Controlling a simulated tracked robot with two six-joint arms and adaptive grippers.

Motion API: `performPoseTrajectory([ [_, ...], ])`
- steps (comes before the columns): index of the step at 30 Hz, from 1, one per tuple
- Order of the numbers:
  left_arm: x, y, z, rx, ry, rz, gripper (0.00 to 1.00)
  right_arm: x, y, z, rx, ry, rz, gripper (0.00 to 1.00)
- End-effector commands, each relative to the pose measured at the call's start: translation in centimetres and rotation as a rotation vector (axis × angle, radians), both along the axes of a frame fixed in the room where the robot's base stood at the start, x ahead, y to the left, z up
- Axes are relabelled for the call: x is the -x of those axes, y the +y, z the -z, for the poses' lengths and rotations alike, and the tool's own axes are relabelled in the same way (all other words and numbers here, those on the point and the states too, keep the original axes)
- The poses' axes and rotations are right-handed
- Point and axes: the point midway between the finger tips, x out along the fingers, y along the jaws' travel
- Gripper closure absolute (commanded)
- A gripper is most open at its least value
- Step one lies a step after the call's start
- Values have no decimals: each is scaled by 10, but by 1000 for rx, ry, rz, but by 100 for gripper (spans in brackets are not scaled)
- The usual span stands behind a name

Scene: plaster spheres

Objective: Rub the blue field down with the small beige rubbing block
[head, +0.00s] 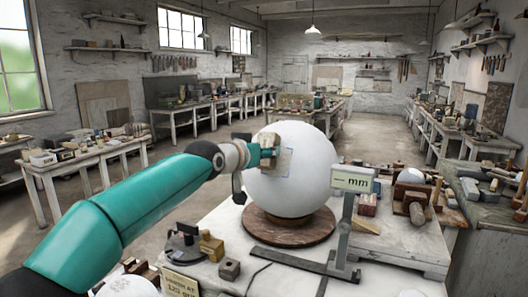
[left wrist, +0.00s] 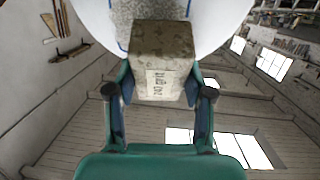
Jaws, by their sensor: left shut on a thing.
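A large white plaster sphere (head: 310,180) sits on a round brown turntable (head: 290,230). The blue field is a thin blue outline around a greyish patch (head: 286,162) on the sphere's left side; part of it shows at the top of the left wrist view (left wrist: 135,12). My left gripper (head: 262,158) is shut on the small beige rubbing block (left wrist: 160,50), which has printing on its near face. The block is at the sphere's surface over the grey patch and hides part of it; I cannot tell whether it presses on it. My right gripper is not in view.
A grey gauge stand with an "mm" display (head: 354,182) stands close to the right of the sphere. A small grey block (head: 229,269), a sign (head: 180,284) and small tools lie at the front left. A wooden block and clutter fill the right side.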

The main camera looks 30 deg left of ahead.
Motion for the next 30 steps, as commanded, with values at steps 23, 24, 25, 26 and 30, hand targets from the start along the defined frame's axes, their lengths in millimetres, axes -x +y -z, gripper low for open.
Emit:
performPoseTrajectory([
  [23, -9, 0, 3, 1, -7, -2, 87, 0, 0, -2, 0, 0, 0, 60],
  [24, -10, 0, 4, 1, -7, -2, 87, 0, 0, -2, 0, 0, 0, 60],
  [25, -10, 0, 4, 1, -6, -2, 87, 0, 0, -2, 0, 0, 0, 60],
  [26, -11, 0, 4, 1, -6, -2, 87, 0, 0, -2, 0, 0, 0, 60],
  [30, -9, 0, 6, 0, -7, -1, 87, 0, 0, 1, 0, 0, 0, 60],
])
